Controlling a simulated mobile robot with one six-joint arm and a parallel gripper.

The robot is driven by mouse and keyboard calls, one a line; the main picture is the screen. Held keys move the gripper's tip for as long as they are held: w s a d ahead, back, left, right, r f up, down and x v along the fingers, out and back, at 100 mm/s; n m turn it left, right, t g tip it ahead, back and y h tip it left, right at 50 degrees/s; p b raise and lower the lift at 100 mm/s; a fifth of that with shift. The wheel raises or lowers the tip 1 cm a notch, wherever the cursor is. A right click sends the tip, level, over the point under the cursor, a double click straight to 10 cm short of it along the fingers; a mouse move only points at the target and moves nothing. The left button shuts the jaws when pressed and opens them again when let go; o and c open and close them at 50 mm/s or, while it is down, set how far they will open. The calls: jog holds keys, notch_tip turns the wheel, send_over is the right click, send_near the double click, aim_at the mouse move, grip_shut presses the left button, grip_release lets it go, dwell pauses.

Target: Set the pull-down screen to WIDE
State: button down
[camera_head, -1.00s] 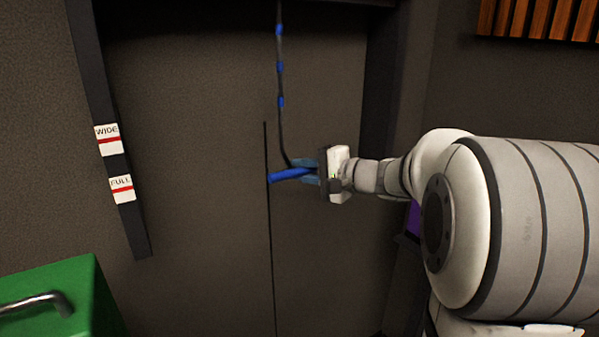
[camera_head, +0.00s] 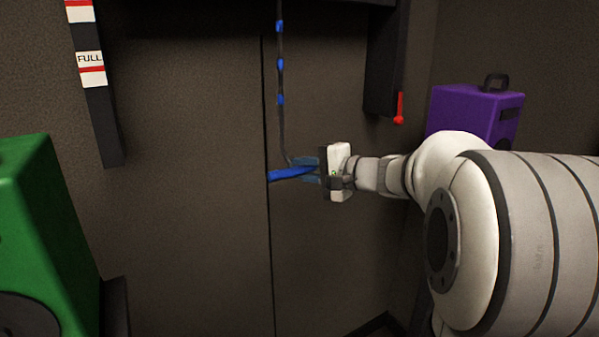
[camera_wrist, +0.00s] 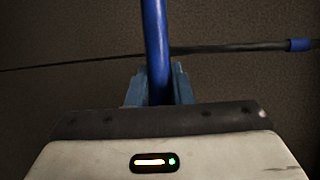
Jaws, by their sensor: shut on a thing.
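A blue handle bar (camera_head: 288,174) hangs at the bottom of a dark cord (camera_head: 281,130) with blue bands. My gripper (camera_head: 305,169) is shut on the bar from the right. In the wrist view the bar (camera_wrist: 156,40) runs between the fingers (camera_wrist: 159,88), and the cord crosses behind it. A dark strip (camera_head: 103,125) on the left wall carries a FULL label (camera_head: 91,66) with a red stripe. Above it is the lower part of another label (camera_head: 80,10), its word cut off by the top edge. The screen itself cannot be made out.
A green cabinet (camera_head: 40,200) stands at the lower left. A purple case (camera_head: 470,112) with a handle is at the right, behind my arm. A red piece (camera_head: 399,107) hangs at a dark upright frame (camera_head: 385,70). The wall around the bar is clear.

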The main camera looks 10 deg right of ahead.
notch_tip(320, 180, down, 4)
jog(key=shift+d+r+b, duration=0.15)
jog(key=shift+r+b, duration=0.05)
jog(key=shift+b, duration=0.95)
jog(key=c, duration=1.5)
grip_release()
jog(key=shift+d+r, duration=0.1)
jog(key=shift+d, duration=0.05)
jog(key=shift+o, duration=1)
jog(key=p+v, duration=0.1)
jog(key=v, duration=0.6)
jog(key=shift+s, duration=0.35)
